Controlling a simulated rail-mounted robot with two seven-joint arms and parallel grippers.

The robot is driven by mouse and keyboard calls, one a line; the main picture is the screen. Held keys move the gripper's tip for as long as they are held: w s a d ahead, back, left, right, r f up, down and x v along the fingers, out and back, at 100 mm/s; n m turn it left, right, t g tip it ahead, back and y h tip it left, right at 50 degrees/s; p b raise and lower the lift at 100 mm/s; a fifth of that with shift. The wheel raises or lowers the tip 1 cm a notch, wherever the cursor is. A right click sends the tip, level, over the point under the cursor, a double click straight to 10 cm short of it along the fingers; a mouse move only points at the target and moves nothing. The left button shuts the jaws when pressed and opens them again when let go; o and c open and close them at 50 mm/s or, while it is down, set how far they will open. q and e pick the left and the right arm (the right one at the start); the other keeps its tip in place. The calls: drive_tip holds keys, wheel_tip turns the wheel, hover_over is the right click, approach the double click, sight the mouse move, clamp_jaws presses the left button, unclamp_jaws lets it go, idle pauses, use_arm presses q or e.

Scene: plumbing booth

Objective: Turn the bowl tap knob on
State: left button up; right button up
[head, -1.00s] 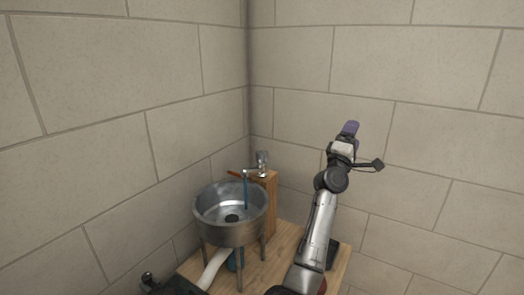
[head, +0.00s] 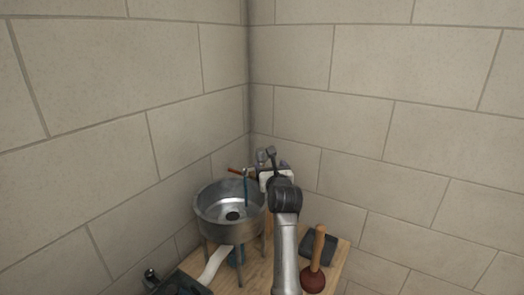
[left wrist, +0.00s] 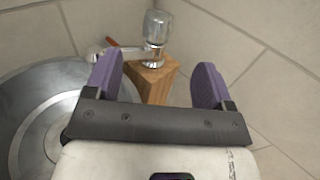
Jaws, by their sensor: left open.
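The bowl tap knob is a chrome, faceted cap (left wrist: 157,28) on top of a wooden post (left wrist: 153,82). In the head view the knob (head: 262,157) shows just beyond my left gripper (head: 274,170), partly hidden by it. My left gripper is open, and its two purple fingers show in the left wrist view (left wrist: 157,78). The knob stands ahead of the gap between them, apart from both. The metal bowl (head: 211,222) stands left of the gripper, with the tap's spout (head: 250,170) over its rim. My right gripper is not in view.
A thin blue upright shape (head: 246,190) stands below the spout; I cannot tell what it is. A red-orange stick (head: 236,171) shows behind the bowl. A plunger (head: 316,265) and a dark block (head: 326,246) sit on the wooden table (head: 255,272). Block walls close the corner behind.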

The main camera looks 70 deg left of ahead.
sight(263, 152)
use_arm(q)
drive_tip(key=b+x, duration=0.1)
drive_tip(key=x, duration=1.2)
drive_tip(key=shift+a+b, duration=0.2)
drive_tip(key=shift+b, duration=0.1)
